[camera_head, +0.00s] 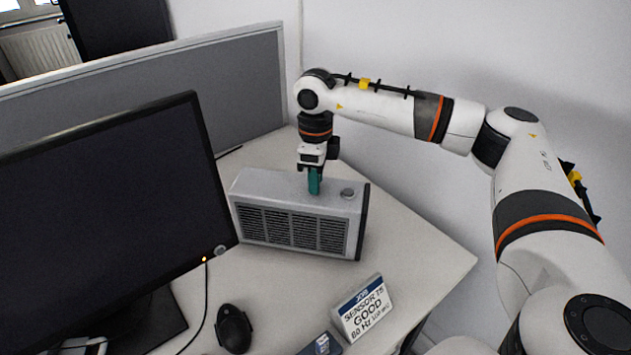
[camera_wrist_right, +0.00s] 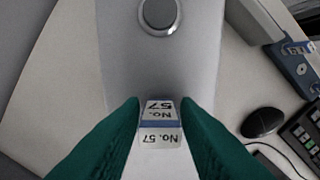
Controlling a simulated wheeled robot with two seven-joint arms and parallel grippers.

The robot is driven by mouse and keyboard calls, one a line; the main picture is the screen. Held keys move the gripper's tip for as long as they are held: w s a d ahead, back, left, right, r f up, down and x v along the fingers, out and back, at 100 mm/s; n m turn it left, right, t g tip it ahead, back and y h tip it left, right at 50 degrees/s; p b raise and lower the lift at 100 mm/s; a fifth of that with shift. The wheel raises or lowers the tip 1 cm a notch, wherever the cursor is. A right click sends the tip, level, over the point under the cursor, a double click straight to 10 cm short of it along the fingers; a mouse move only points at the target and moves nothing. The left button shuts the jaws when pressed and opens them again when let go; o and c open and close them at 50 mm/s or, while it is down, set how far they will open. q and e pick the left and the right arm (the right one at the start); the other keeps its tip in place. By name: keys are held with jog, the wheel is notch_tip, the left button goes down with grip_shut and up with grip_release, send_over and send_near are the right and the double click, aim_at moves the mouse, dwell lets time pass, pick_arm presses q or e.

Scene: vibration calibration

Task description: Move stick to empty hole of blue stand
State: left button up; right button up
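My right gripper (camera_head: 314,190) points down at the top of the grey box, with its green fingers close together. In the right wrist view, the fingers (camera_wrist_right: 160,118) are closed against both sides of a small stick (camera_wrist_right: 160,138) with white "No. 57" labels and a blue band. The stick's lower end is hidden, so I cannot tell whether it touches the box. The blue stand (camera_head: 322,345) is cut off at the bottom edge of the head view. It also shows at the right of the right wrist view (camera_wrist_right: 293,66), where its holes are too small to judge. My left gripper is out of view.
The grey vented box (camera_head: 250,187) has a round button (camera_head: 347,193) on top. A monitor (camera_head: 100,210) and a mouse (camera_head: 234,328) are at left. The desk right of the box is clear.

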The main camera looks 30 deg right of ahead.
grip_shut()
jog(key=shift+r+p, duration=0.7)
jog(key=shift+r, duration=0.2)
dwell(0.8)
jog(key=shift+r+p, duration=1.15)
jog(key=shift+r, duration=0.45)
